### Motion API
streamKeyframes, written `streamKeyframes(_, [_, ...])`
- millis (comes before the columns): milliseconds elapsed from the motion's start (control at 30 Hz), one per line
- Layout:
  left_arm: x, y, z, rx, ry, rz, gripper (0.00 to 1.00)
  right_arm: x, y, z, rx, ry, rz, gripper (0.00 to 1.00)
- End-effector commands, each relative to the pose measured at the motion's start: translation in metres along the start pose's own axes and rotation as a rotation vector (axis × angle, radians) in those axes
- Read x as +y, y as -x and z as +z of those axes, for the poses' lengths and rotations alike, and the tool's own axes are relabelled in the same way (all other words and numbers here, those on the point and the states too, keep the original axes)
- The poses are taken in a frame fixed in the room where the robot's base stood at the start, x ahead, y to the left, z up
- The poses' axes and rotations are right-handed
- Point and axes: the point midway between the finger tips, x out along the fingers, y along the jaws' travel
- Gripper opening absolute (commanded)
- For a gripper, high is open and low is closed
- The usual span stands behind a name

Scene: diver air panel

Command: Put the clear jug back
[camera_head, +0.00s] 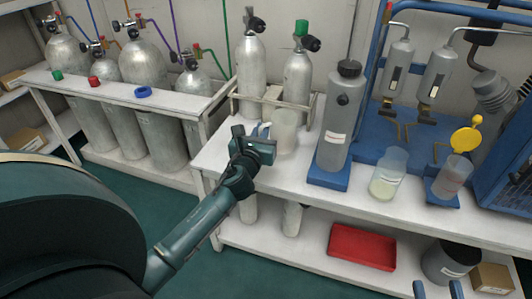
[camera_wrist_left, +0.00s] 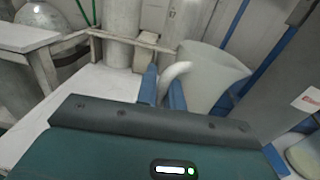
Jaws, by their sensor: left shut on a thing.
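The clear jug (camera_head: 285,132) is a translucent, pale vessel, upright over the left end of the white bench (camera_head: 235,150), in front of the rack with two cylinders. My left gripper (camera_head: 264,131) is shut on its handle from the left side. In the left wrist view, the blue fingers (camera_wrist_left: 164,90) sit either side of the curved handle, and the jug (camera_wrist_left: 215,75) is to their right. I cannot tell whether its base touches the bench. My right gripper (camera_head: 436,290) shows only as two blue fingertips, apart and empty, at the bottom edge.
A tall grey canister (camera_head: 340,125) on a blue base stands close right of the jug. Further right are a beaker of pale liquid (camera_head: 387,175) and a container (camera_head: 453,175) under a yellow disc (camera_head: 467,139). A red tray (camera_head: 362,246) lies on the lower shelf.

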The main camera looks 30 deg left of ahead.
Motion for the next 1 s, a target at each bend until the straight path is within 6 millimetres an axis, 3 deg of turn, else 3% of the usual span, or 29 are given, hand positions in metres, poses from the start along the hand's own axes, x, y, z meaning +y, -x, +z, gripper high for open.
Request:
streamKeyframes(400, [0.000, 0.000, -0.047, -0.002, 0.002, 0.001, 0.00, -0.005, -0.003, 0.005, 0.046, -0.077, -0.011, 0.36])
streamKeyframes(833, [0.000, 0.000, -0.052, -0.003, -0.001, -0.001, 0.00, -0.005, -0.004, 0.002, 0.051, -0.096, -0.013, 0.36])
streamKeyframes(867, [0.000, 0.000, -0.051, -0.001, -0.001, 0.000, 0.12, -0.005, -0.004, 0.001, 0.051, -0.097, -0.013, 0.36])
streamKeyframes(1000, [0.000, 0.000, -0.051, -0.001, -0.001, 0.000, 0.23, -0.005, -0.004, 0.000, 0.053, -0.097, -0.013, 0.36])
